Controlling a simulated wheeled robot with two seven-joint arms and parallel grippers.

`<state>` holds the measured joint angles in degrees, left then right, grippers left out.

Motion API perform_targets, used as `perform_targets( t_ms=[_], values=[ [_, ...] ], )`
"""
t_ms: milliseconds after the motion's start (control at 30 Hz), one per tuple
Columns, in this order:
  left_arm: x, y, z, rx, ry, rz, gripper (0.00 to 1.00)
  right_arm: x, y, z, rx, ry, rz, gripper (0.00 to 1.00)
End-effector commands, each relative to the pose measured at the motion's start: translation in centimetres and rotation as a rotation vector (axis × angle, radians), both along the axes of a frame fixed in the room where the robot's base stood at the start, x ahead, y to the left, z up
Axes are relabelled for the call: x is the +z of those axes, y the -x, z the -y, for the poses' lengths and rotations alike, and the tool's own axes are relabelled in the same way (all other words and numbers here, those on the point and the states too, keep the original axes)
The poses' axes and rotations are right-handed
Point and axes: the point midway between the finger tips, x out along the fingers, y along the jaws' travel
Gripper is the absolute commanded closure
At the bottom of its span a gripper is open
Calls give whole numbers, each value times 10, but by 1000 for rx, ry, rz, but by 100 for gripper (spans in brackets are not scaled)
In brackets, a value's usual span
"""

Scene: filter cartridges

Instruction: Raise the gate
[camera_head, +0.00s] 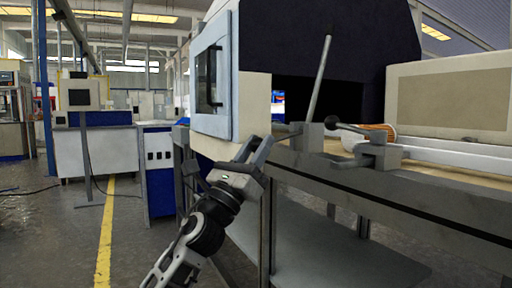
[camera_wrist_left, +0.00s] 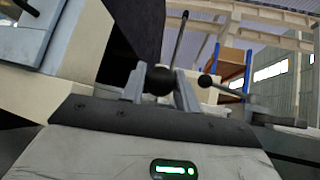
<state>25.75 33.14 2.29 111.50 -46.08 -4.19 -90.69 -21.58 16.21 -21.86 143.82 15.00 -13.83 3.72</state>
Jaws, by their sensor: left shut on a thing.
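My left gripper (camera_head: 257,150) reaches up from the lower left to the front edge of the machine bench. In the left wrist view its fingers close around a black ball knob (camera_wrist_left: 158,81). A thin rod leads from the gripper to a grey bracket (camera_head: 309,137). A long grey rod (camera_head: 320,75) stands up from this bracket, leaning slightly right. A second lever with a black ball (camera_head: 331,121) sits just right, on another grey bracket (camera_head: 380,152); its ball also shows in the wrist view (camera_wrist_left: 205,80). I cannot tell which part is the gate. My right gripper is out of view.
A pale machine housing with a light blue door (camera_head: 210,82) stands close left of the levers. A dark hood (camera_head: 325,38) has a black opening behind the rod. The grey bench (camera_head: 430,195) runs right. Open floor lies left, with a yellow line (camera_head: 104,235).

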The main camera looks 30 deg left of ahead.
Motion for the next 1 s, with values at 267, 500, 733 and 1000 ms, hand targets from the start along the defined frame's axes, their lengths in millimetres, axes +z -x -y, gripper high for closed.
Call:
perform_targets(
  t_ms=[267,500,733,1000],
  values=[
    [-4,-2,1,-3,0,-8,50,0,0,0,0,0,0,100],
    [-8,3,0,-2,1,-7,50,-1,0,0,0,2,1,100],
    [-39,32,-4,-3,4,-10,50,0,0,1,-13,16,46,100],
    [-85,79,-11,-1,6,-10,50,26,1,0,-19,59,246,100]
  ],
)
